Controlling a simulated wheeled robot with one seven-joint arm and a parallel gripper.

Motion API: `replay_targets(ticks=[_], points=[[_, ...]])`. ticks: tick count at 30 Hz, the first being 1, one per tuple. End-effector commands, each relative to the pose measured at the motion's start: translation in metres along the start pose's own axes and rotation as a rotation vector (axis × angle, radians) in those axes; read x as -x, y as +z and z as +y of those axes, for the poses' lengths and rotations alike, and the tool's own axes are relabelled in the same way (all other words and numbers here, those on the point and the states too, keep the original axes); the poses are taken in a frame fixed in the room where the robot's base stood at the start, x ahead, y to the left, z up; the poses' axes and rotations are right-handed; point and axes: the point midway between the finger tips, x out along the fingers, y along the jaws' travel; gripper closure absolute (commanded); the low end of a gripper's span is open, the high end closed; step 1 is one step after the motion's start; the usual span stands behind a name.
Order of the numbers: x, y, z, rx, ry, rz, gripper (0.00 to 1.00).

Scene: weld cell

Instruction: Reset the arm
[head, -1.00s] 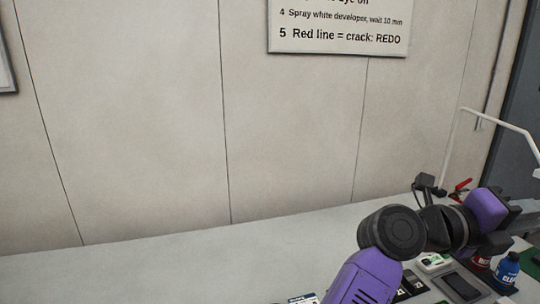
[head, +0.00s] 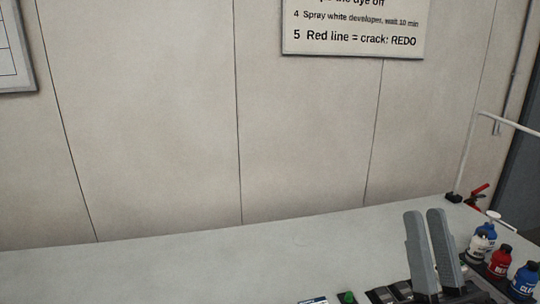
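My gripper (head: 425,214) shows at the bottom right of the head view. Its two grey fingers point up, side by side, in front of the bench and low against the wall. A narrow gap shows between the fingertips and nothing is held there, so it looks open. The rest of my arm is below the picture or hidden.
The grey bench (head: 200,270) is bare at left and centre. Bottles stand at right: white (head: 480,246), red (head: 499,263) and blue (head: 524,281). A red-handled clamp (head: 478,194) lies behind them. A wall sign (head: 355,30) hangs above.

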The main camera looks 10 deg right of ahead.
Motion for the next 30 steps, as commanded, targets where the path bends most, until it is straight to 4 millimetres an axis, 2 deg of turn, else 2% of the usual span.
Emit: replay_targets(ticks=[1,6,10,14,19,24,30], points=[[0.02,0.011,-0.006,0.021,-0.031,-0.072,0.75],[0.085,0.04,-0.023,0.066,-0.107,-0.293,0.75],[0.14,0.053,-0.031,0.089,-0.144,-0.461,0.75],[0.197,0.058,-0.038,0.107,-0.164,-0.624,0.75],[0.269,0.049,-0.045,0.117,-0.165,-0.823,0.75],[0.332,0.028,-0.053,0.101,-0.13,-0.995,0.75],[0.381,0.007,-0.054,0.077,-0.063,-1.137,0.75]])
